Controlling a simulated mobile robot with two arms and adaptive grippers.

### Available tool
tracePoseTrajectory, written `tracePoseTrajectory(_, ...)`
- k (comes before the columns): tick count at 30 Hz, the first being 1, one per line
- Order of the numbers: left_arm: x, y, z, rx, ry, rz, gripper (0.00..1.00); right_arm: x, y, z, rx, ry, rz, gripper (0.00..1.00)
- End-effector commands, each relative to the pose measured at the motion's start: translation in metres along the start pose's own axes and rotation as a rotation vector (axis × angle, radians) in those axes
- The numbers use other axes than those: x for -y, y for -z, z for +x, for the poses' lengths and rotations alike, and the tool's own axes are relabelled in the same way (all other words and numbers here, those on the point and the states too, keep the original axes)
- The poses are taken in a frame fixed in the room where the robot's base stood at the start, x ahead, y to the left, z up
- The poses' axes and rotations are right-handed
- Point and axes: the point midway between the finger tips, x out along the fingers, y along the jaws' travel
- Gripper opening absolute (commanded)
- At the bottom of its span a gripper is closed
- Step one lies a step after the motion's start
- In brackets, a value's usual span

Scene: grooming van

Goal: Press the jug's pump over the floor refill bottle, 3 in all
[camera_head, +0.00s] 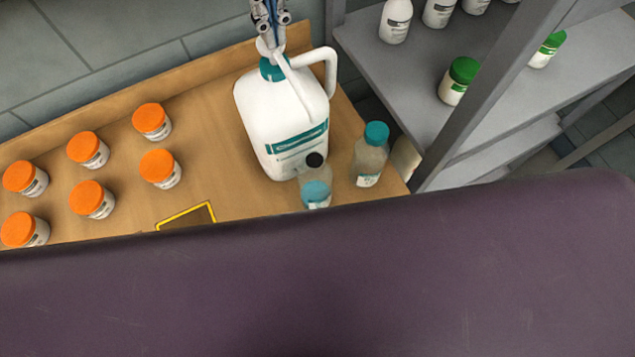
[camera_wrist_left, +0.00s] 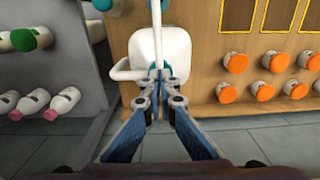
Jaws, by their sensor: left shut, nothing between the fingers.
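The white jug (camera_head: 280,122) with a teal collar and side handle stands on the wooden surface. Its white pump spout slants down to the right toward a clear bottle (camera_head: 316,188) with a dark top, which stands in front of the jug. I cannot tell whether that top is a cap or an open mouth. My left gripper (camera_head: 268,32) is shut and empty, right at the pump head; the exact contact is hidden. In the left wrist view the shut fingers (camera_wrist_left: 159,80) overlap the jug (camera_wrist_left: 160,48). My right gripper is not in view.
A teal-capped bottle (camera_head: 370,158) stands right of the dark-topped one. Several orange-lidded jars (camera_head: 92,198) stand left, near a yellow-edged frame (camera_head: 187,215). A grey shelf (camera_head: 405,75) with bottles and green-lidded jars is at right. A purple padded surface (camera_head: 320,275) blocks the foreground.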

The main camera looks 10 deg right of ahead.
Motion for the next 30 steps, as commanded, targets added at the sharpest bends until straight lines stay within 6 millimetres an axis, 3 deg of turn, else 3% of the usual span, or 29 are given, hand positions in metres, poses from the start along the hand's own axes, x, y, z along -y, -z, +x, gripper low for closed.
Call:
tracePoseTrajectory(1, 0.000, -0.001, 0.009, 0.010, 0.004, 0.000, 0.00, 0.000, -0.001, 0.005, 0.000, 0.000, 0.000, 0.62)
tracePoseTrajectory(22, 0.001, -0.001, 0.034, 0.010, 0.005, -0.002, 0.00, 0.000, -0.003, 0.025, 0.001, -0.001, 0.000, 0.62)
tracePoseTrajectory(30, 0.001, 0.000, 0.034, 0.009, 0.006, -0.002, 0.00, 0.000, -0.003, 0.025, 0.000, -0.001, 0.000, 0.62)
